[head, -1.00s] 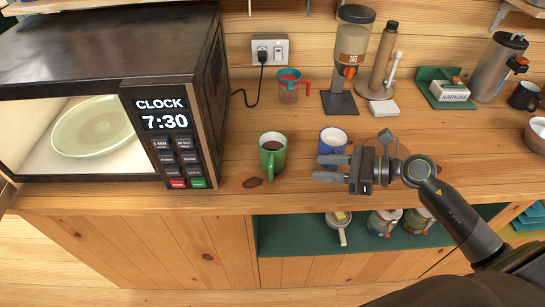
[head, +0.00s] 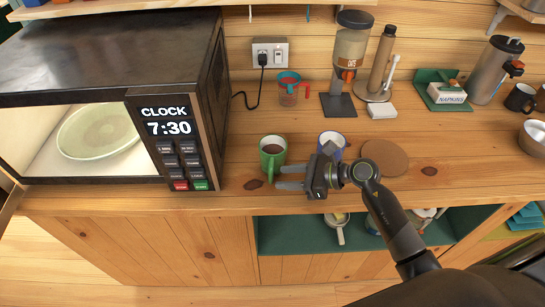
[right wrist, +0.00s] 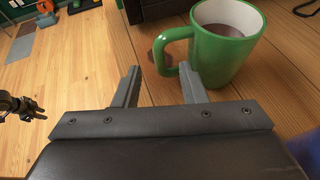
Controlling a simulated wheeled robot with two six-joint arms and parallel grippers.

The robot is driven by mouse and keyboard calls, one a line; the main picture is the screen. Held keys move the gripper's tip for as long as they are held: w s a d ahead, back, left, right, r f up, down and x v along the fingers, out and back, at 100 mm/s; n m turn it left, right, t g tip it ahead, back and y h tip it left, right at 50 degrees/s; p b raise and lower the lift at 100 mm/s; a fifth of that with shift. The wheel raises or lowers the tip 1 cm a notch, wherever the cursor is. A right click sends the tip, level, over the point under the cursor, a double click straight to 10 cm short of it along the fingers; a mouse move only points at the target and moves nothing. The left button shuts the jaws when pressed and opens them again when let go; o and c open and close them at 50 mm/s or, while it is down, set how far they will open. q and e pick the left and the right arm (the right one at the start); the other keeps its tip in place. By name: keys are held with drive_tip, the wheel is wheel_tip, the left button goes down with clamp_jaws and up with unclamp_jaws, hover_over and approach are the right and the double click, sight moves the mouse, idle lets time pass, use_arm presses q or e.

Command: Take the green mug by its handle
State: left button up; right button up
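The green mug (head: 280,146) stands upright on the wooden counter, right of the microwave, with brown liquid in it. Its handle (right wrist: 168,52) points toward the counter's front edge. My right gripper (head: 279,177) is open and empty, low over the counter, its fingers pointing left just in front of the mug. In the right wrist view the handle is just beyond the open fingertips (right wrist: 160,76), roughly in line with the gap; I cannot tell whether they touch. A dark gripper at the left of that view, apparently my left gripper (right wrist: 25,107), is too small to read.
A blue mug (head: 331,140) stands close behind my right gripper. The microwave (head: 180,90) is left of the green mug, its door open. A round cork mat (head: 385,157) lies to the right.

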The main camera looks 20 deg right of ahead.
drive_tip(key=shift+w+a+f, duration=0.2)
drive_tip(key=shift+w+a, duration=0.15)
drive_tip(key=shift+a, duration=0.15)
drive_tip(key=p+x, duration=0.1)
drive_tip(key=x, duration=0.4)
drive_tip(key=shift+r+p, duration=0.1)
drive_tip(key=shift+p, duration=0.2)
drive_tip(key=shift+w+a+f, duration=0.25)
drive_tip(key=shift+a, duration=0.1)
clamp_jaws()
